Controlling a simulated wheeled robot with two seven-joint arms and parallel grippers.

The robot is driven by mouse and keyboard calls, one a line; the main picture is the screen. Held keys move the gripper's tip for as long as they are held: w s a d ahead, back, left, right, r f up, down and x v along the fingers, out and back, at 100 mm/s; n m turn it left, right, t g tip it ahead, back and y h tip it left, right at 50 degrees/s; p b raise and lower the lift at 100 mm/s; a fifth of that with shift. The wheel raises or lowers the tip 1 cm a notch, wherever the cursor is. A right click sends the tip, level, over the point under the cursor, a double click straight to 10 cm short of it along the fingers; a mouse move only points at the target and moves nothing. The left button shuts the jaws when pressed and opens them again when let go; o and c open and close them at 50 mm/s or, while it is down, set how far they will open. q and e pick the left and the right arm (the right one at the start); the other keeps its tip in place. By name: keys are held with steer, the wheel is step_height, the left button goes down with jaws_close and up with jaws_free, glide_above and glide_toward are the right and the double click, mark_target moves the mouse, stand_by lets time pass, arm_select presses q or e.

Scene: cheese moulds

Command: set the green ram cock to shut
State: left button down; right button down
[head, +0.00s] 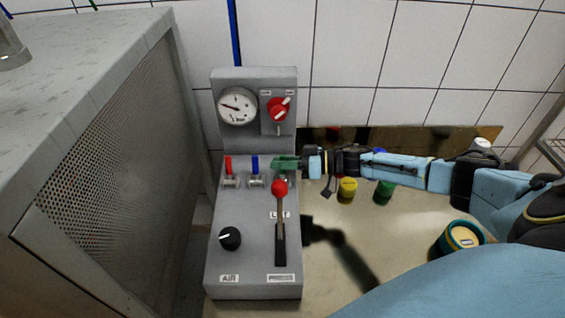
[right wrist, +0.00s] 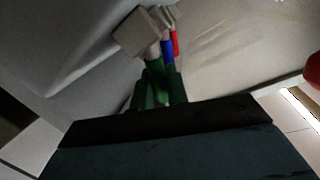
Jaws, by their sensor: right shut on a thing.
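The green ram cock shows in the right wrist view (right wrist: 155,72), with its green handle running down between my fingers and its pale metal body above. In the head view its handle is hidden behind my right gripper (head: 284,162). My right gripper, reaching in from the right, is shut on this handle; its fingers also show in the wrist view (right wrist: 160,92). The handle looks roughly in line with the blue and red ones beside it, but its exact angle is hard to tell. My left gripper is not in view.
On the grey console (head: 252,285) stand a red cock (head: 228,165), a blue cock (head: 254,166), a red-knobbed lever (head: 279,188) just below my gripper, a black knob (head: 230,238), a gauge (head: 237,106) and a red selector (head: 278,108). A grey cabinet (head: 110,130) stands left.

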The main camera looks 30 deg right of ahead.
steer(key=shift+w, duration=0.1)
stand_by(0.3)
steer(key=shift+d, duration=0.1)
steer(key=c, duration=1.4)
jaws_free()
steer(key=shift+c, duration=0.2)
steer(key=b+v, duration=0.1)
steer(key=v, duration=1.2)
steer(key=shift+d, duration=0.15)
